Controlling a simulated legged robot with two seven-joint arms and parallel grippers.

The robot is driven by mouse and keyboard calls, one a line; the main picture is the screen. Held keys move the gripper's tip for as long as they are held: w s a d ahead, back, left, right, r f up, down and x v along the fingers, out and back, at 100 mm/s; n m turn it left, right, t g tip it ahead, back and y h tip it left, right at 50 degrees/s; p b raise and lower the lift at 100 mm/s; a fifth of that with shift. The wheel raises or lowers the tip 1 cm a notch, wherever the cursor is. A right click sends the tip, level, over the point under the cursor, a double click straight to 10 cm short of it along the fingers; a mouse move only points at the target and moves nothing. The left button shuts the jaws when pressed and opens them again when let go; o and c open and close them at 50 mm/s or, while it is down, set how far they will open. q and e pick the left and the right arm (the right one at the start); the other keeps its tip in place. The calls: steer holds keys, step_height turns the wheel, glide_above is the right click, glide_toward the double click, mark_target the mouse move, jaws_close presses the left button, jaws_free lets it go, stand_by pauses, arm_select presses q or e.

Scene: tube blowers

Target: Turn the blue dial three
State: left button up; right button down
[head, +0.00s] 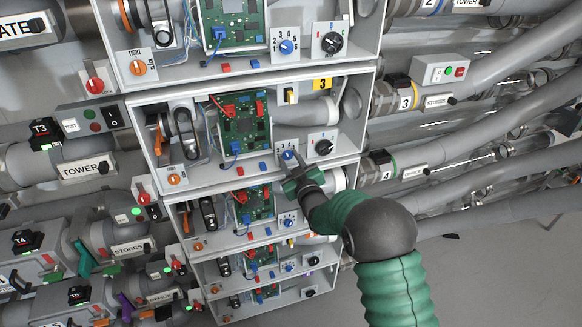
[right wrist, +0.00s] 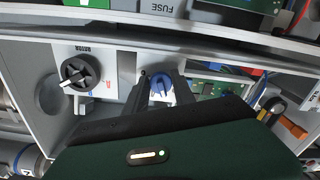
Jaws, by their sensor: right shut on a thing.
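The blue dial (head: 288,156) is on a white plate low on the right side of the second box from the top, the one with a yellow 3 label (head: 322,84). My right gripper (head: 290,166) reaches it from below, partly covering the plate. In the right wrist view the blue dial (right wrist: 160,83) sits between the two dark fingers (right wrist: 160,88), and the gripper is shut on it. The dial's exact pointing direction is hard to read. My left gripper is not in view.
A black knob (head: 323,147) is just right of the dial; it also shows in the right wrist view (right wrist: 80,71). A green circuit board (head: 245,132) is to the left. The box's wall (head: 352,125) and the shelf edge below are close by. Similar boxes stand above and below.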

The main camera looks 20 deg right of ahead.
steer(key=shift+w+a+r, duration=0.1)
steer(key=shift+r, duration=0.4)
steer(key=c, duration=1.3)
jaws_free()
steer(key=shift+o, duration=1.2)
steer(key=shift+s, duration=0.2)
steer(key=shift+s+a, duration=0.1)
